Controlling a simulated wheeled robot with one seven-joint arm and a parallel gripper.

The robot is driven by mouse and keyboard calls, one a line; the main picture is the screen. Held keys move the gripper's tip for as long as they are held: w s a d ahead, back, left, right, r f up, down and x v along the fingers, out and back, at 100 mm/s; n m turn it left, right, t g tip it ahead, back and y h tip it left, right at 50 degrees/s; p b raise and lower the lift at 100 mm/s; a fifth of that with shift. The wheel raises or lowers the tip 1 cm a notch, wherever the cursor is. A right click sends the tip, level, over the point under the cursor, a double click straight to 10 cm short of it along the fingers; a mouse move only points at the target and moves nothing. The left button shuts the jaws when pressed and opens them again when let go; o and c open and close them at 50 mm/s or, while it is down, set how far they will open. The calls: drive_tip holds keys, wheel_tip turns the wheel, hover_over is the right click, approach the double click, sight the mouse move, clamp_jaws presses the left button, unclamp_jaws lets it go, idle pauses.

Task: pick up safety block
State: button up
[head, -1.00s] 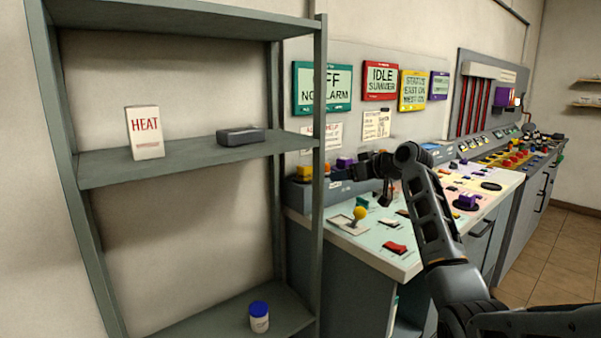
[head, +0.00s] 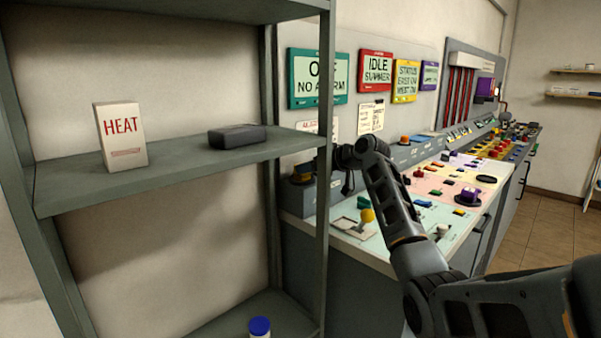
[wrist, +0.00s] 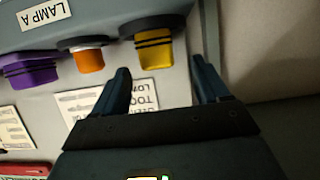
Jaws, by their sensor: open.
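No thing in view is labelled as the safety block, so I cannot tell for sure which it is. A yellow piece with black bands (wrist: 154,48) sits on the grey panel in the wrist view, just beyond and between my fingertips. My gripper (wrist: 162,75) is open, with nothing between its fingers. In the head view my gripper (head: 347,183) hangs over the left end of the console, partly close behind the shelf post in the picture. A dark grey block-like case (head: 238,137) lies on the middle shelf, well left of my gripper.
The shelf rack's post (head: 323,180) stands near my arm. A HEAT box (head: 121,137) is on the middle shelf and a blue-lidded jar (head: 260,327) below. The console (head: 345,243) carries several controls.

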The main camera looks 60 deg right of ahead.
drive_tip(key=shift+p+x, duration=0.35)
drive_tip(key=shift+x, duration=2.1)
drive_tip(key=shift+d, duration=0.15)
drive_tip(key=shift+r, duration=0.1)
drive_tip(key=c, duration=1.1)
